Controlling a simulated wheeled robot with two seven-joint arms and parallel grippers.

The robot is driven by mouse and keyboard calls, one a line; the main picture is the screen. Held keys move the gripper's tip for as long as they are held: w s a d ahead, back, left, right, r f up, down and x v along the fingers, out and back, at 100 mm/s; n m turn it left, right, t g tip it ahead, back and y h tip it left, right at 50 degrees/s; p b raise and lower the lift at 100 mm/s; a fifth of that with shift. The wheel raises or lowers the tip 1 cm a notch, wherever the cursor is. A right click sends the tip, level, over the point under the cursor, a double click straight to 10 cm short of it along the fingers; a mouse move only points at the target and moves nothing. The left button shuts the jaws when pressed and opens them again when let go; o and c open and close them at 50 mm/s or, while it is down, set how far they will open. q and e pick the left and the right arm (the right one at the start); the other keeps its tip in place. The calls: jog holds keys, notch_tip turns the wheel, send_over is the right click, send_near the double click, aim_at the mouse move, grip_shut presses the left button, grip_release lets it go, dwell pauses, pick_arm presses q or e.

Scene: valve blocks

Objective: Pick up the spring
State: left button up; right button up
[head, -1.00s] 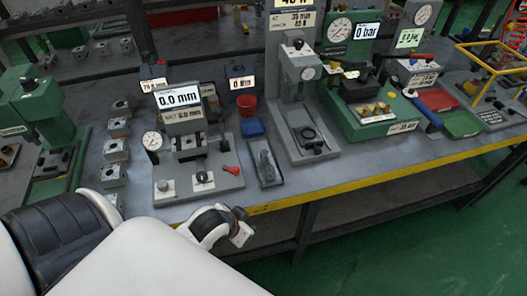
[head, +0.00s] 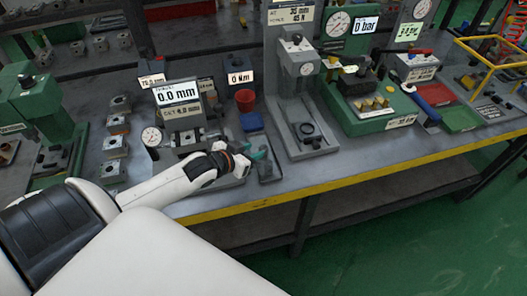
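My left arm reaches in from the left. My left gripper (head: 250,161) is at the front of the bench, over the near right part of the grey 0.0 mm fixture (head: 180,112) and beside a small grey tray (head: 268,172). Its fingers are small and partly hidden by the wrist, so I cannot tell if they are open. A teal piece shows at its tip, over the tray. I cannot clearly make out a spring; the tray's contents are mostly covered. My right gripper is not in view.
A blue bin (head: 252,122) and a red cup (head: 245,100) stand behind the tray. A tall grey press (head: 297,85) stands to its right, then a green valve station (head: 375,112). Metal blocks (head: 115,146) line the left. The bench has a yellow front edge (head: 330,187).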

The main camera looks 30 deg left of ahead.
aim_at(263, 148)
pick_arm(q)
jog(key=shift+f+p+x, duration=0.25)
jog(key=shift+p+x, duration=0.1)
jog(key=shift+x, duration=3.2)
jog(key=shift+s+a, duration=0.1)
jog(key=shift+a, duration=0.05)
